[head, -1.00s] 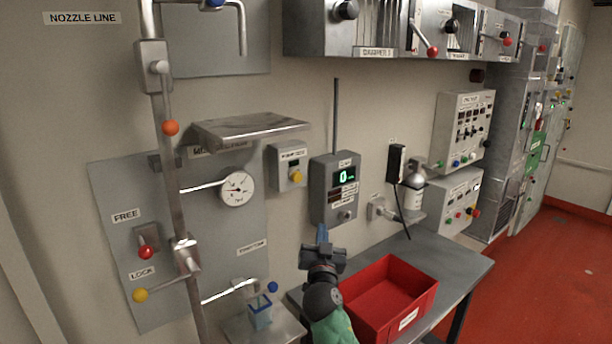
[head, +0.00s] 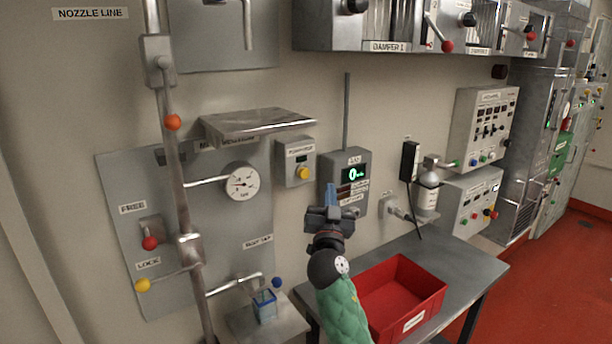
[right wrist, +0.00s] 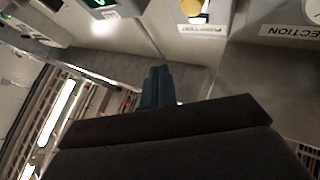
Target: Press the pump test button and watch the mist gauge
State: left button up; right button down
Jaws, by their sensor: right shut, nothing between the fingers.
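The pump test box (head: 295,163) is a small grey box on the wall with a dark display and a yellow button (head: 303,173). The yellow button also shows at the top of the right wrist view (right wrist: 194,10). The round white mist gauge (head: 242,181) hangs on the grey panel to the left of the box, its needle visible. My right gripper (head: 332,190) is shut and empty, below and right of the yellow button and apart from it, in front of the gas box. Its blue fingers show in the right wrist view (right wrist: 158,86). My left gripper is out of view.
The grey gas box (head: 357,170), with a green display, stands close behind my right gripper. A metal shelf (head: 257,124) juts out above the gauge. A red bin (head: 405,300) sits on the grey bench below. A pipe (head: 176,170) with levers runs down the left.

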aim_at(304, 173)
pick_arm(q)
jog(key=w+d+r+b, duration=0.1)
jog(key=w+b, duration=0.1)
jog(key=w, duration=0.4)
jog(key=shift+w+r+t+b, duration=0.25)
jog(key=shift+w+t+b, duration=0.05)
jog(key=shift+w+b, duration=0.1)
pick_arm(e)
jog(key=w+a, duration=0.4)
jog(key=w, duration=0.2)
jog(key=shift+w+a, duration=0.15)
jog(key=shift+a, duration=0.15)
pick_arm(q)
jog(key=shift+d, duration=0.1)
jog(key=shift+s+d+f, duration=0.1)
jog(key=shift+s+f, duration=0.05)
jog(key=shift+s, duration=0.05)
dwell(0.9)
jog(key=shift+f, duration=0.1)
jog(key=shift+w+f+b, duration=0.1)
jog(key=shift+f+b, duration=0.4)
jog(key=shift+b, duration=0.2)
pick_arm(e)
jog(key=shift+w+a, duration=0.25)
jog(key=shift+w, duration=0.1)
